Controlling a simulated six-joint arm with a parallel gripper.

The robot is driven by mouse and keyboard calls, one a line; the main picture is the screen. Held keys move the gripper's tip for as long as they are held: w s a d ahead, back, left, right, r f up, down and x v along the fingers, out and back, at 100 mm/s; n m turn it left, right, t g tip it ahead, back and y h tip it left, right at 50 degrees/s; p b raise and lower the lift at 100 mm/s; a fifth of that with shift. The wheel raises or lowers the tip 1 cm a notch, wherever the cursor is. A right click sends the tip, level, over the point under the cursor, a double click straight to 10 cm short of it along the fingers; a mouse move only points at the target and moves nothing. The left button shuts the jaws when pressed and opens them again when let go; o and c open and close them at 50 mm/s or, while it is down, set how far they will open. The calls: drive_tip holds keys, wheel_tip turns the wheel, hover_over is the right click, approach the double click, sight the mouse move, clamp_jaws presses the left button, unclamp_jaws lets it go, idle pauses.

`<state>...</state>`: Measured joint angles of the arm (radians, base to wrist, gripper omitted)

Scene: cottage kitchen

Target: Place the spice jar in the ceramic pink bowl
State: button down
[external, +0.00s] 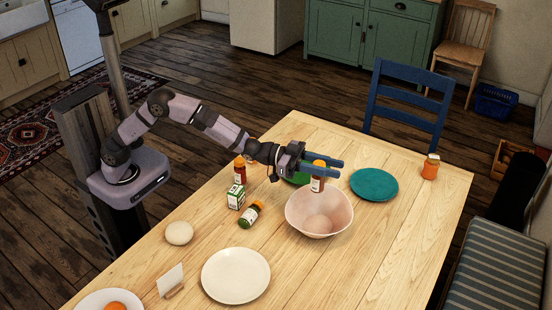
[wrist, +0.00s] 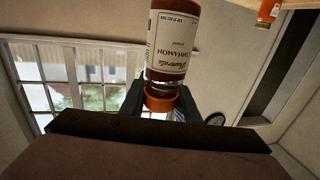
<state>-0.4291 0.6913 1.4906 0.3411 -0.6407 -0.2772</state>
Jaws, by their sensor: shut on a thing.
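The spice jar (external: 317,184) has an orange cap, reddish-brown contents and a pale label. It is held upright, cap up, at the back rim of the pink bowl in the external view; whether it is over the opening or just behind it I cannot tell. My gripper (external: 333,168) is shut on the jar near its cap. In the wrist view the jar (wrist: 168,45), labelled cinnamon, sits between the fingers (wrist: 160,100). The ceramic pink bowl (external: 300,217) stands on the table and looks empty; it is not visible in the wrist view.
An orange jar (external: 430,168) and white plate (external: 235,276) stand apart.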

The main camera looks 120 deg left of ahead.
wheel_tip(320, 180, down, 10)
drive_tip(key=shift+r, duration=0.25)
idle(0.5)
drive_tip(key=shift+f, duration=0.3)
drive_tip(key=c, duration=1.4)
unclamp_jaws()
drive_tip(key=shift+o, duration=0.2)
drive_tip(key=shift+r, duration=0.1)
